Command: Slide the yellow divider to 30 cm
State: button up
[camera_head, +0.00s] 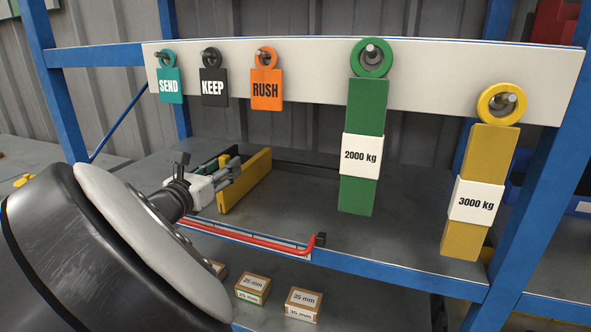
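The yellow divider (253,178) stands upright on the grey shelf, a long low panel running back from near the front edge. My gripper (232,171) is at the divider's left side, its fingers close to or touching the panel. Contact and finger opening cannot be made out at this size. A small yellow part and a green edge show just behind the fingers; what they belong to is unclear.
A white beam (320,80) carries hanging SEND, KEEP and RUSH tags. A green 2000 kg sling (362,195) and a yellow 3000 kg sling (464,238) hang at right. Small labelled boxes (304,304) sit lower. Shelf right of the divider is clear.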

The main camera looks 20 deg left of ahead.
jog(key=shift+w, duration=0.65)
grip_shut()
jog(key=shift+d, duration=0.1)
